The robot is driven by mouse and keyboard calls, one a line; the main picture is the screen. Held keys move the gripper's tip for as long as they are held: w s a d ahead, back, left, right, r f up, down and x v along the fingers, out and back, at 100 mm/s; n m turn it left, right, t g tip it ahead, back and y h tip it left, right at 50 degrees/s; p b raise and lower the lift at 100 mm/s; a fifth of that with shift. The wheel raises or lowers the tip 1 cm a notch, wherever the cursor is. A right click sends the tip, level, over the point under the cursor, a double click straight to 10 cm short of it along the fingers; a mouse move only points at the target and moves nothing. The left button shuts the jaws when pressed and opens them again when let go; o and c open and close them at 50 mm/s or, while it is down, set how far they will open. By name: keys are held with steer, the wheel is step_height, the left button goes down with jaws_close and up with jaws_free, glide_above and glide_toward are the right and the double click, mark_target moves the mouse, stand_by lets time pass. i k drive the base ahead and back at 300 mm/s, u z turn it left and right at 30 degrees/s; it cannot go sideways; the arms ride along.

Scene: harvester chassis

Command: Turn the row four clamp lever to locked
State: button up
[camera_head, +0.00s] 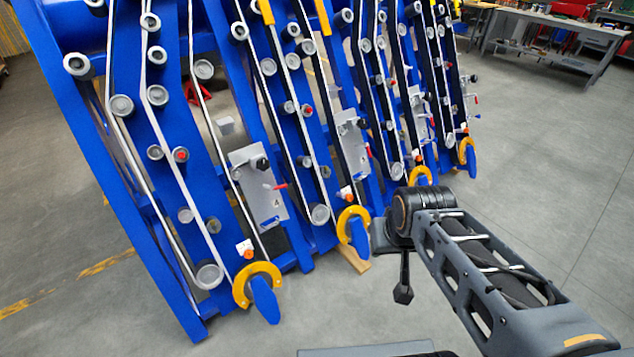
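The blue harvester chassis carries several grey clamp panels in a line. The nearest grey panel (259,187) has a black knob (262,163) and a red-tipped lever (281,186). A second panel (351,140) has a red lever (368,150). A third panel (418,108) is farther right. At the far right end a small panel (466,90) shows a red lever (475,99) and a black knob (473,78). I see no row numbers and cannot tell whether any lever is locked. My gripper (381,236) is mostly hidden by my wrist, its fingers unclear, apart from the levers.
Yellow hooks with blue ends (258,288) stick out along the chassis foot. A wooden block (354,258) lies under it near my wrist. The grey floor (560,170) to the right is clear. A workbench (553,38) with tools stands at the back right.

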mark_target(279, 187)
steer(key=z, duration=0.65)
steer(key=i, duration=1.15)
steer(key=u, duration=2.1)
